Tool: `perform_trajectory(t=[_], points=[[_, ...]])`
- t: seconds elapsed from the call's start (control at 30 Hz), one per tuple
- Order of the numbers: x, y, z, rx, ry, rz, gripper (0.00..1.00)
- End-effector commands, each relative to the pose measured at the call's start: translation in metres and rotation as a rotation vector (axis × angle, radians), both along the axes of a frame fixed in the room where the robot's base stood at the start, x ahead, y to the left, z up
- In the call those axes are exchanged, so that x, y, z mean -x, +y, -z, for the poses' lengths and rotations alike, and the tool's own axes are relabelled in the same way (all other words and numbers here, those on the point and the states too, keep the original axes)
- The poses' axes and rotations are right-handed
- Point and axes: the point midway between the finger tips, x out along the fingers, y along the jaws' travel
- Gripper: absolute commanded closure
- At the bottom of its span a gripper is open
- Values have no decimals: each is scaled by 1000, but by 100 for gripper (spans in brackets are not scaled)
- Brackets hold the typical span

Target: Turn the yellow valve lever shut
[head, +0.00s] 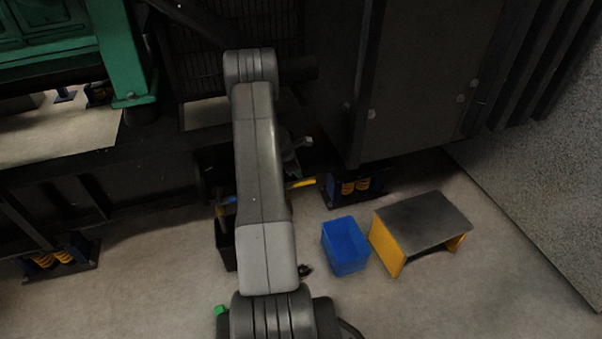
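The yellow valve lever (301,184) shows in the head view just right of my arm, low beside the dark genset frame. It points to the right and lies nearly level in the picture. Its left end and the valve body are hidden behind my arm. My arm runs up the middle of the view and covers much of this area. A small grey part sticks out right of the arm above the lever; I cannot tell whether it is mine. My gripper's fingers are not visible, so its contact with the lever cannot be seen.
A blue bin (345,246) and a yellow step with a dark top (424,222) stand on the floor to the right. A black container (226,247) is partly behind my arm. Yellow spring mounts (355,187) sit under the genset. The floor at lower left is clear.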

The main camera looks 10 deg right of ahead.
Motion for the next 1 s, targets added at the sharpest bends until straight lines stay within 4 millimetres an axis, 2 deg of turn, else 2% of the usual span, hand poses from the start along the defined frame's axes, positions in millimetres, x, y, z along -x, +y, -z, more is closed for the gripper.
perform_trajectory(t=[0.03, 0.2, 0.63, 0.83, 1.0], points=[[2, 4, -12, 0, -1, -2, 62], [7, 11, -29, 0, -1, -2, 62], [9, 13, -33, 0, 0, -1, 62], [6, 9, -21, 0, 0, 0, 62], [0, -2, 7, 0, 2, 2, 62]])
